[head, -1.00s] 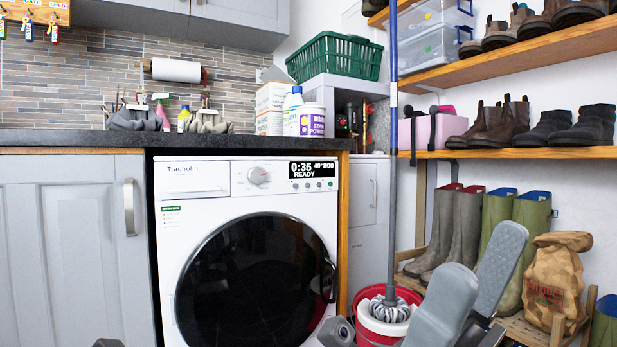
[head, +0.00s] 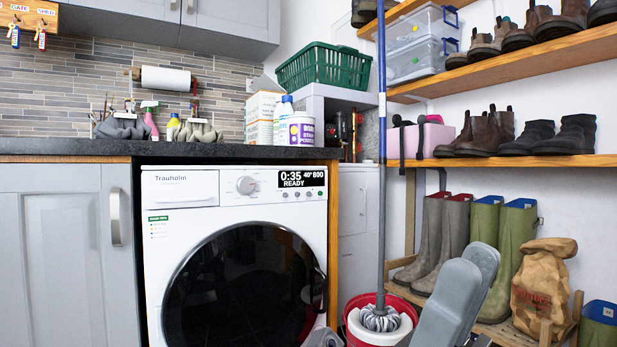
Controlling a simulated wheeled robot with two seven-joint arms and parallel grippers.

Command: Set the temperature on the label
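The white Trauholm washing machine (head: 230,208) stands under the dark worktop. Its display (head: 302,182) reads 0:35, 40°, 800 and READY. A round programme dial (head: 246,185) is left of the display, with several small buttons below the display. A small label with a green header (head: 158,228) is on the machine's upper left front; its lines are too small to read. My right gripper (head: 464,272) is at the lower right, away from the panel. Its two grey fingers overlap in the view, holding nothing I can see.
A mop (head: 381,318) stands in a red and white bucket (head: 352,330) between the machine and my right gripper. The boot rack (head: 490,325), with wellies and a brown bag (head: 543,285), is at the right. Space before the machine's panel looks clear.

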